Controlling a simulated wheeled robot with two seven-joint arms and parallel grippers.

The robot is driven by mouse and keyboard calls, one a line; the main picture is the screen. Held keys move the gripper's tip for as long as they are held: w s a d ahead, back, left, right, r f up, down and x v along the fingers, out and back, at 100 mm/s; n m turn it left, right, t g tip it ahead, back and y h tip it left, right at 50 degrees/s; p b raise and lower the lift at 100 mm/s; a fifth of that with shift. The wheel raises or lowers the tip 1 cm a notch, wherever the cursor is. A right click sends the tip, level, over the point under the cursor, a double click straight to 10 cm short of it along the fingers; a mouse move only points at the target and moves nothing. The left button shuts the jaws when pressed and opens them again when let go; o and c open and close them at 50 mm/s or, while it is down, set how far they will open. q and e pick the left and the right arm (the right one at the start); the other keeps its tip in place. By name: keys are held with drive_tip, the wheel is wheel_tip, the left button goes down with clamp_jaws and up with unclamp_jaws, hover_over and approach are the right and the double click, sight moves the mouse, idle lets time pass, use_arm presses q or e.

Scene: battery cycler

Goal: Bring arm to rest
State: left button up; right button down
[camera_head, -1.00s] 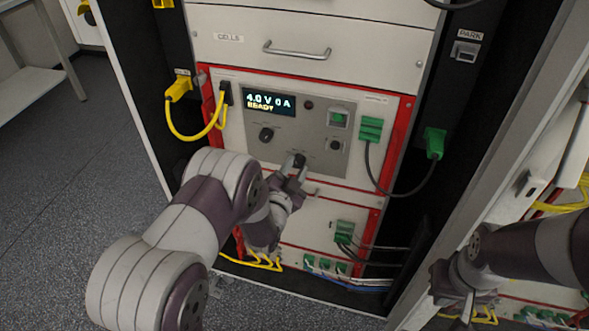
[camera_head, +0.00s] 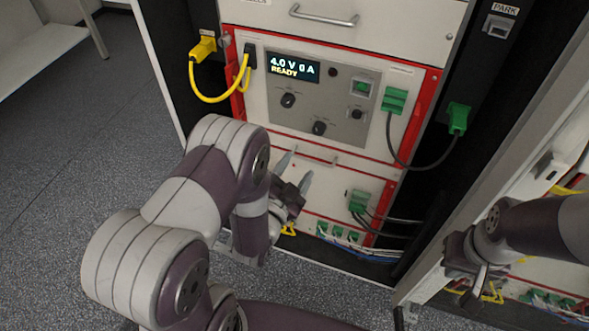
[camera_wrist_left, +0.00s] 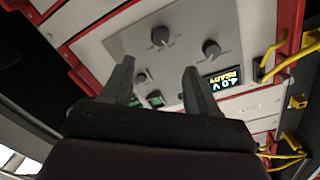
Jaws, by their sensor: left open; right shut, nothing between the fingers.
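My left arm (camera_head: 205,180) comes in from the left in the head view. Its left gripper (camera_head: 296,172) is open and empty, in front of the lower part of the battery cycler (camera_head: 312,100), apart from its knobs. In the left wrist view the two fingers of the left gripper (camera_wrist_left: 155,82) stand apart with nothing between them, and the panel with its knobs and display shows beyond them. My right gripper (camera_head: 478,285) is at the lower right, shut and empty, near the light cabinet edge.
The display (camera_head: 293,67) reads 4.0 V 0 A, READY. A yellow cable (camera_head: 213,99) loops at the panel's left. A green plug (camera_head: 457,118) and its dark cable hang at the right. Grey floor (camera_head: 90,150) is clear at the left.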

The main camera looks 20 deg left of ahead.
use_arm(q)
drive_tip(key=shift+s, duration=0.3)
